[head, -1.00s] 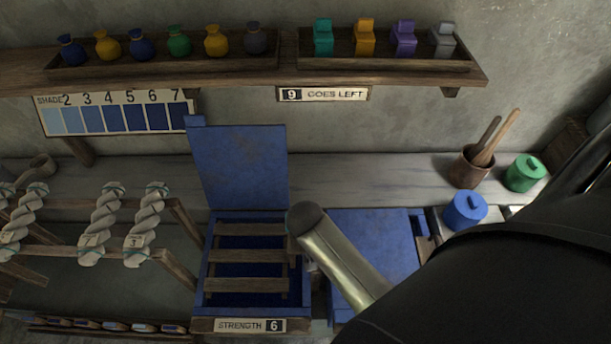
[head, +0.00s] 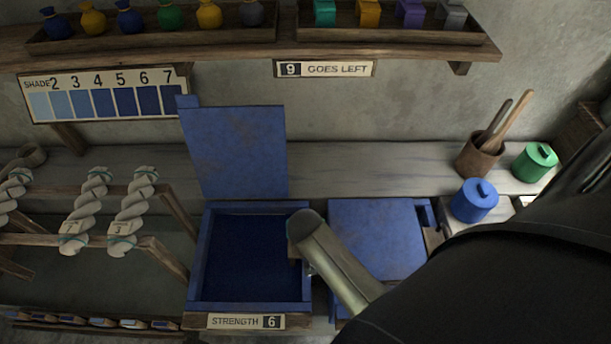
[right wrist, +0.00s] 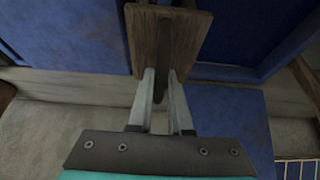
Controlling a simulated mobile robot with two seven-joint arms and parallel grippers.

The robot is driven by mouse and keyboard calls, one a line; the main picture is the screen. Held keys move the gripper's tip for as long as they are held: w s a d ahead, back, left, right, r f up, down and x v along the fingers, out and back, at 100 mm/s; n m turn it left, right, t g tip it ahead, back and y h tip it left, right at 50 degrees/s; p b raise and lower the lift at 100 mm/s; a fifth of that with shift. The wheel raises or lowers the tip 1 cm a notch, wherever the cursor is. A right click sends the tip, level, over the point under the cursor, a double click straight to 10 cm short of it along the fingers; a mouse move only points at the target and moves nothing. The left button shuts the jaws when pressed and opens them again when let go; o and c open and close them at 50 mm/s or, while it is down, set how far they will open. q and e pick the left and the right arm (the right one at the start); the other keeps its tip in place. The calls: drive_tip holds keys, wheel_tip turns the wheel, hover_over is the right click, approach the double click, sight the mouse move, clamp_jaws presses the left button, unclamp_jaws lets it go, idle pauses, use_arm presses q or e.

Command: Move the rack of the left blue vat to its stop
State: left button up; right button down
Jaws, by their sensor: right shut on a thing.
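The left blue vat (head: 196,265) stands with its blue lid (head: 235,150) raised behind it. Its inside shows a flat dark blue surface (head: 250,260), and no rack slats are visible above it. My right gripper (right wrist: 162,95) is at the vat's right side, shut on a narrow dark piece, apparently the rack's handle, by an upright wooden plate (right wrist: 143,45). A bit of brown wood (head: 293,248) shows beside my right arm in the head view, where the arm hides the fingers. My left gripper is not in view.
A second blue vat with its lid closed (head: 375,235) stands just right. A sign (head: 246,321) reads "STRENGTH 6". Yarn skeins (head: 133,210) hang on a wooden frame at left. Blue (head: 475,203) and green (head: 535,162) jars and a tool pot (head: 479,157) stand at right.

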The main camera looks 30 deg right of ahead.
drive_tip(key=shift+s+a+f+b, duration=0.1)
drive_tip(key=shift+f+b, duration=2.9)
drive_tip(key=shift+f, duration=1.4)
drive_tip(key=c, duration=1.3)
unclamp_jaws()
drive_tip(key=o, duration=1.3)
drive_tip(key=shift+r, duration=0.1)
drive_tip(key=shift+r, duration=0.15)
wheel_tip(320, 180, up, 7)
drive_tip(key=p, duration=0.8)
